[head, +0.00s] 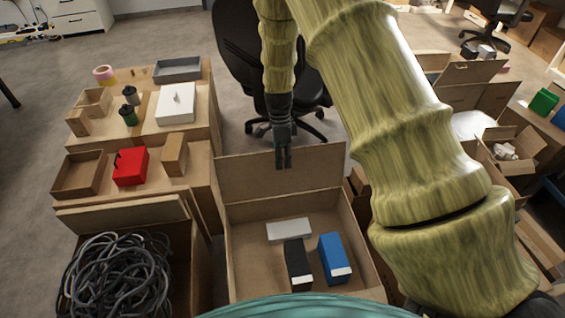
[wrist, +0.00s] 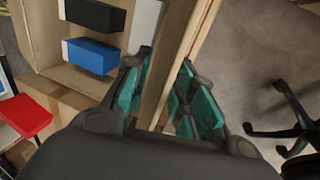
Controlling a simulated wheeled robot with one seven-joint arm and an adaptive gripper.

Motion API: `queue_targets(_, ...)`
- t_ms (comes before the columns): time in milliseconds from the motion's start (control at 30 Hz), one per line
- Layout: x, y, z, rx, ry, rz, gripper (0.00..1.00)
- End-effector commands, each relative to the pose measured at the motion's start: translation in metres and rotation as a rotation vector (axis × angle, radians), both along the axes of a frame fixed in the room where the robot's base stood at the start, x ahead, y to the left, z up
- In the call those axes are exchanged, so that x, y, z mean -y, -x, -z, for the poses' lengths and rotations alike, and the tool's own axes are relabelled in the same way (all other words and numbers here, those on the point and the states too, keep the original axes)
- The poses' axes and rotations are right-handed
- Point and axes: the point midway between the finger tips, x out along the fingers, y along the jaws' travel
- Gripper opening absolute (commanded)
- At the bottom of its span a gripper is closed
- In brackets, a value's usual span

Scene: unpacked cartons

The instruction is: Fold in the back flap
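The open carton (head: 228,262) stands at the front middle of the head view. Its back flap (head: 245,180) stands up, tilted, along the far edge. My gripper (head: 283,163) points down at the flap's top edge. In the wrist view the flap (wrist: 178,65) runs between the two teal-padded fingers of my gripper (wrist: 165,92), one on each side. The fingers are apart and do not look clamped on it. Inside the carton lie a white box (head: 289,230), a black box (head: 297,262) and a blue box (head: 334,255). The carton's near side is hidden.
A carton of grey cable (head: 115,280) stands to the left. Behind it, wooden surfaces hold a red box (head: 130,166), trays and jars. An office chair (head: 240,50) stands behind the flap. More open cartons (head: 480,95) are at the right. My arm hides part of the right side.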

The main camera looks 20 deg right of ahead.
Motion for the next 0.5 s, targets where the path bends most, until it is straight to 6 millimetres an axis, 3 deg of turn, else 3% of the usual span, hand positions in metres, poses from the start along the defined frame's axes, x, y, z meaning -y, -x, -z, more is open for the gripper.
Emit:
queue_targets(133,-0.0005,0.0029,0.0095,-0.002,0.0,0.0,0.26)
queue_targets(467,-0.0006,0.0033,0.0114,-0.001,0.0,0.0,0.26)
queue_targets(500,-0.0006,0.0032,0.0114,-0.001,0.0,0.0,0.2)
